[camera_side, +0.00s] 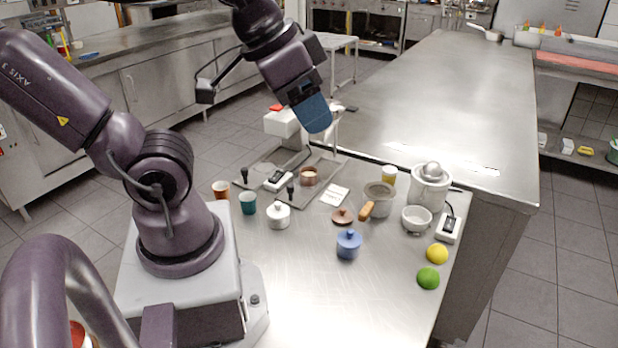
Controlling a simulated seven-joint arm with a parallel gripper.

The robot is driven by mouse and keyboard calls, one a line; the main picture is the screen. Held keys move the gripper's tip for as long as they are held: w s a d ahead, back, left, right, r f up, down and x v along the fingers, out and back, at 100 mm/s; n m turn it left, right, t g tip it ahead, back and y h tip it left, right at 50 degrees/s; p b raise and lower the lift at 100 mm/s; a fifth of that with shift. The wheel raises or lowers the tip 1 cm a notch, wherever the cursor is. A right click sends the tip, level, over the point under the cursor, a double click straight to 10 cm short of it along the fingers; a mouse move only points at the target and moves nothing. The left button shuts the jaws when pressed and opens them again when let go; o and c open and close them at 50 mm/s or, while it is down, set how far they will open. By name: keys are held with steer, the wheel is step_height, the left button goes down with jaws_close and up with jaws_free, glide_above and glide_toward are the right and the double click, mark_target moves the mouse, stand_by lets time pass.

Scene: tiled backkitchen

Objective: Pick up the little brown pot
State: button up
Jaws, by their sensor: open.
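The little brown pot (309,176) stands without a lid on the grey tray at the back of the steel table. A small brown lid (342,216) lies apart from it, nearer the camera and to the right. My gripper (320,128) is open and hangs in the air above the back of the table, higher than the pot and apart from it. Its fingers point down and slightly right. Their inner sides are mostly hidden in this view, and nothing shows held between them.
A blue lidded pot (349,244), a white lidded pot (278,216), a teal cup (248,204) and an orange-brown cup (221,190) stand around. A grey saucepan (380,197), juicer (430,186), white bowl (416,219), lemon (437,254) and lime (428,278) are right. The front is clear.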

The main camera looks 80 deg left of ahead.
steer(key=shift+o, duration=0.4)
steer(key=o, duration=0.6)
steer(key=n+g+y, duration=0.3)
steer(key=n+y, duration=0.2)
steer(key=n, duration=0.9)
glide_toward(308, 170)
step_height(308, 170, down, 3)
steer(key=shift+d+r+y, duration=0.15)
steer(key=shift+r+y, duration=0.1)
steer(key=shift+y, duration=0.05)
steer(key=shift+w+d+x, duration=0.1)
steer(key=shift+x, duration=1.25)
steer(key=shift+w+d+x, duration=0.1)
steer(key=shift+d+x, duration=0.05)
steer(key=shift+x, duration=1.15)
